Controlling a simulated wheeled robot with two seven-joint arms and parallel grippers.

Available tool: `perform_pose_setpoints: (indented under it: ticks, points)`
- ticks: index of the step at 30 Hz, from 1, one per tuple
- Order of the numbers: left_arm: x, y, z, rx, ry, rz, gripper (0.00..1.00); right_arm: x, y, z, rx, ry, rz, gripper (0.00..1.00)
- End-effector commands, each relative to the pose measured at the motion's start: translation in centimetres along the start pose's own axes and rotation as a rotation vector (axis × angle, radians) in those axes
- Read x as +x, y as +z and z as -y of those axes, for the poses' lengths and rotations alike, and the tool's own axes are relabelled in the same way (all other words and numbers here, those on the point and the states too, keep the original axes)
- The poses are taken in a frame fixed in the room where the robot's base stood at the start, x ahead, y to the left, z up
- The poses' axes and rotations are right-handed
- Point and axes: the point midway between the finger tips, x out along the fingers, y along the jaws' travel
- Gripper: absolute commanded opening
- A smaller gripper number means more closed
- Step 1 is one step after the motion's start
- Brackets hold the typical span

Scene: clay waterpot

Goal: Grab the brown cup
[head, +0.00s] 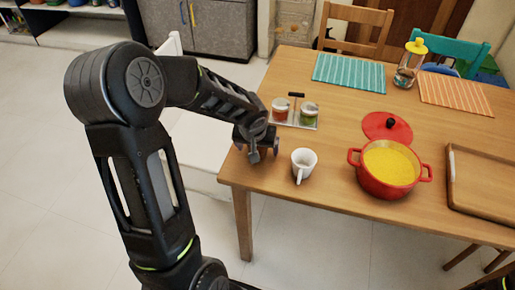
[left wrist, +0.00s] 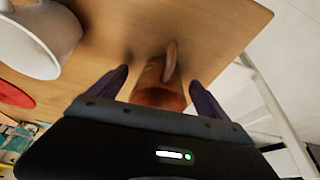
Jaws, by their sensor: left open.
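The brown cup (left wrist: 158,92) stands on the wooden table near its edge, with its handle showing on the far side in the left wrist view. My left gripper (left wrist: 159,76) is open, with one dark finger on each side of the cup. Clear contact between the fingers and the cup does not show. In the head view my left gripper (head: 256,146) is low over the table's near left corner and hides nearly all of the cup.
A white mug (head: 303,161) stands just right of the gripper; it also shows in the left wrist view (left wrist: 42,38). A jar rack (head: 297,121) is behind. A red pot (head: 388,182) of yellow food, its lid (head: 387,127) and a wooden tray (head: 485,205) are farther right.

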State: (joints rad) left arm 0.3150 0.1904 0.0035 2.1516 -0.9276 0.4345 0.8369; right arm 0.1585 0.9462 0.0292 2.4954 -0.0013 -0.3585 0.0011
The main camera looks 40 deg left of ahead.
Motion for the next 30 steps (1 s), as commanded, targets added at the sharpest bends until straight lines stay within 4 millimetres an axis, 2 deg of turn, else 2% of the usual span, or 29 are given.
perform_pose_setpoints:
  ticks: [5, 30]
  points:
    - [-0.02, 0.01, 0.00, 0.000, 0.000, 0.000, 0.88, 0.00, 0.00, 0.00, 0.000, 0.000, 0.000, 0.36]
    - [-0.02, 0.00, -0.01, 0.000, 0.000, 0.000, 0.20, 0.00, 0.00, 0.00, 0.000, 0.000, 0.000, 0.36]
